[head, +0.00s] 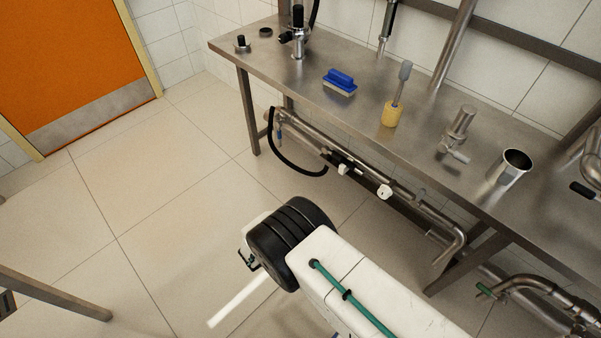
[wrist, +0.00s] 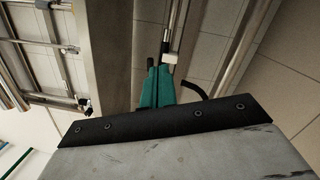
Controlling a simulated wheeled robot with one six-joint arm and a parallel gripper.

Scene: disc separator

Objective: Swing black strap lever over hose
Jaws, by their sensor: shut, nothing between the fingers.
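A black curved strap-like piece (head: 290,166) hangs in a loop from the left end of the steel pipe run (head: 318,141) under the bench. I cannot tell whether it is the strap lever or the hose. A dark curved piece (wrist: 194,88) also shows in the wrist view, just right of my gripper. My gripper (wrist: 158,69) has teal fingers, which are shut and empty, pointing toward a steel pipe (wrist: 174,25) with a white fitting. In the head view only a small teal part of my gripper (head: 247,260) shows, left of my black wrist joint and apart from the strap.
The steel bench (head: 350,113) overhangs the pipes. White and black fittings (head: 384,191) stick out along the pipe.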

